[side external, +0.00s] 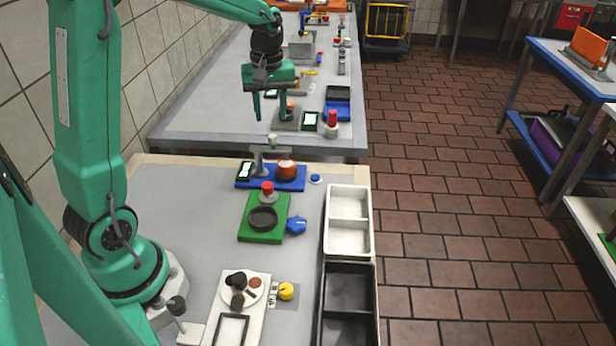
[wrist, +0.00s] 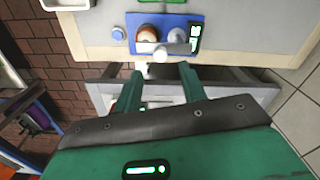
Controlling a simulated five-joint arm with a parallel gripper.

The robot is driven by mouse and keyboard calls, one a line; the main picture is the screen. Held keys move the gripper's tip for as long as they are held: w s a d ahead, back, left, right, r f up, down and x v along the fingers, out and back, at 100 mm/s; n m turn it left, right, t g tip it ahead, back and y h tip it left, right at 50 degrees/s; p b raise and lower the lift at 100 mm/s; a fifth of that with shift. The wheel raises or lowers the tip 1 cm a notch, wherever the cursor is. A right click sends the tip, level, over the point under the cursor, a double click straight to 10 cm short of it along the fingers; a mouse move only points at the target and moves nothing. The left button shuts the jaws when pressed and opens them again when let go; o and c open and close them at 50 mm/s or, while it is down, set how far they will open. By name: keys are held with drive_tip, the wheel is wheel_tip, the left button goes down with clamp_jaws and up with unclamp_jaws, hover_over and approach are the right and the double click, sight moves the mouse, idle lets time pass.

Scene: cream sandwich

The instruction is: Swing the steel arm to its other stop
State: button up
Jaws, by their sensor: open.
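The steel arm (side external: 266,151) is a short grey bar on a post, mounted on a blue board (side external: 243,184) at the far end of the near table. It also shows in the wrist view (wrist: 178,48), close beside a round brown-orange piece (wrist: 147,33) with a white rim. That piece is at the right of the post in the side view (side external: 287,169). My gripper (side external: 270,112) hangs in the air with its fingers pointing down, apart and empty. In the wrist view its fingertips (wrist: 161,70) point toward the steel arm without visibly touching it. The exact gap is unclear.
A green board (side external: 280,206) with a red knob and dark ring sits nearer. A blue knob (side external: 297,225), white tray (side external: 348,251) and black tray (side external: 348,289) are to its right. A second table (side external: 190,120) with similar fixtures stands behind, across a gap.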

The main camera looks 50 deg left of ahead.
sight(273, 137)
drive_tip(key=shift+f, duration=3.1)
drive_tip(key=shift+c, duration=0.2)
clamp_jaws()
